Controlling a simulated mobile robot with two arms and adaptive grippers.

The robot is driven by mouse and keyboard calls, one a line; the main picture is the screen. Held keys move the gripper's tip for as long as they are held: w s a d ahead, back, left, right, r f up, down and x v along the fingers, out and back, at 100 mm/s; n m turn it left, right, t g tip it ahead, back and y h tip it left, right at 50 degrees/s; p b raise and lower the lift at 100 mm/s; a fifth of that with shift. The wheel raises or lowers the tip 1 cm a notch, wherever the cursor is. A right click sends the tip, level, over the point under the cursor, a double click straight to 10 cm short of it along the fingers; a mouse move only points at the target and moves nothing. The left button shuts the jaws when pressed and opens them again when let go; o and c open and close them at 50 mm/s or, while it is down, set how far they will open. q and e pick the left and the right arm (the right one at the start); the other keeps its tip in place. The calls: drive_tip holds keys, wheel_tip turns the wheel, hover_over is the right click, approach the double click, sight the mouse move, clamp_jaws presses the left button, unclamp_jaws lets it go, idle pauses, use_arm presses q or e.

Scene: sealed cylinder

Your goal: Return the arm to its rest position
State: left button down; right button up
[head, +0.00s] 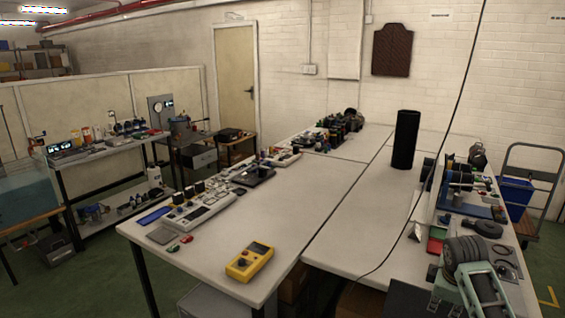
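A tall black cylinder (405,140) stands upright towards the back of the right-hand white table (355,215). Nothing is seen touching it. Its top looks dark, and I cannot tell from here whether it is closed.
A yellow meter (249,261) lies near the front of the left white table (215,250), with several instruments behind it. A thin dark cable crosses the right table, whose middle is mostly clear.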

drive_tip(key=s+a+f+m+y, duration=0.1)
drive_tip(key=s+a+f+m, duration=0.2)
drive_tip(key=s+a+f, duration=1.05)
drive_tip(key=s+a+r+m+y, duration=0.1)
drive_tip(key=s+a+m, duration=0.15)
drive_tip(key=s, duration=0.45)
drive_tip(key=s+a+r+m, duration=0.15)
drive_tip(key=s+a, duration=0.25)
drive_tip(key=s, duration=0.4)
drive_tip(key=s+a+r+m+y, duration=0.1)
drive_tip(key=s+a+r+m, duration=0.1)
drive_tip(key=s+a, duration=0.35)
drive_tip(key=s+d+f+g+b, duration=0.1)
drive_tip(key=s+f, duration=0.1)
drive_tip(key=f, duration=1.2)
drive_tip(key=s+d+f+b, duration=0.1)
drive_tip(key=s+f, duration=0.1)
drive_tip(key=f, duration=1.3)
drive_tip(key=s+d+f+g+b, duration=0.1)
drive_tip(key=s+d+f, duration=0.1)
drive_tip(key=s+f, duration=1.4)
drive_tip(key=shift+s+d+f+n+b, duration=0.3)
drive_tip(key=shift+d+f+b, duration=0.1)
drive_tip(key=shift+f, duration=0.15)
